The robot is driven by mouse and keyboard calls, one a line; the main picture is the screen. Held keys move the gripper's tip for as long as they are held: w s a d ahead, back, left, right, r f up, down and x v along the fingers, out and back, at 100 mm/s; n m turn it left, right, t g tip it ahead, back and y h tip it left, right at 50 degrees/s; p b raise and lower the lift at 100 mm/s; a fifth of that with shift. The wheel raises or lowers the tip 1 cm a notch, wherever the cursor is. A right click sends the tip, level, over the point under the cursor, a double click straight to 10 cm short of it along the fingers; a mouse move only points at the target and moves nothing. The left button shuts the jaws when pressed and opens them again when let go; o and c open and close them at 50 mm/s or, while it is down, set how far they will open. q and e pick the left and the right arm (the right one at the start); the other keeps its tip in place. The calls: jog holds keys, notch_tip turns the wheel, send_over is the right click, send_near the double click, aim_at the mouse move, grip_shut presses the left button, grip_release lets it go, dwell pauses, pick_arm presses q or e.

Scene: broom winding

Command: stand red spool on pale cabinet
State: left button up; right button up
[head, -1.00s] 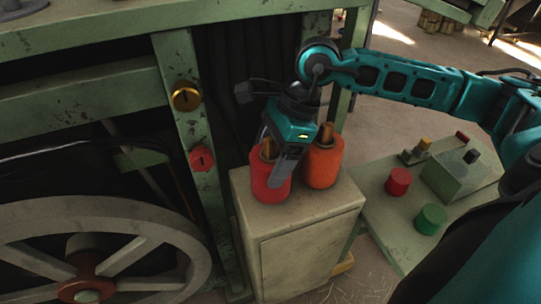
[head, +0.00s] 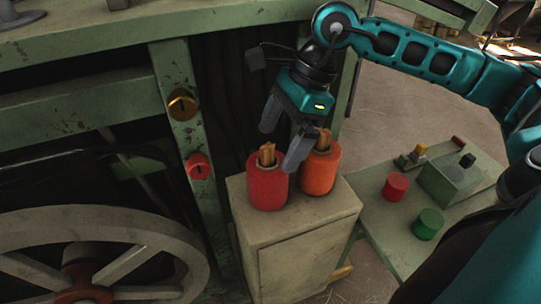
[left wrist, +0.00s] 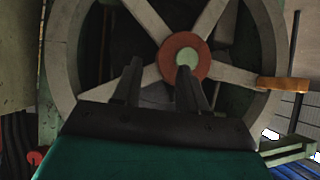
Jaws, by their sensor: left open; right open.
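The red spool (head: 267,187) stands upright on top of the pale cabinet (head: 290,255), at its left side. A brown peg-like top sticks up from it. An orange spool (head: 319,172) stands upright just right of it on the same cabinet. My right gripper (head: 281,145) is open and empty, its fingers pointing down above and around the top of the red spool, apart from its body. My left gripper (left wrist: 158,85) shows in the left wrist view, open and empty, facing the spoked wheel (left wrist: 185,57). It is not seen in the head view.
A green machine frame (head: 183,140) with a brass knob (head: 182,104) and a red knob (head: 199,167) rises left of the cabinet. A low green bench (head: 395,235) at right holds a red cylinder (head: 395,187), a green cylinder (head: 428,223) and a box (head: 450,182).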

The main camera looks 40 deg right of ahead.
jog(key=v, duration=0.5)
jog(key=shift+d+r, duration=0.1)
jog(key=shift+r, duration=0.15)
jog(key=shift+s, duration=0.1)
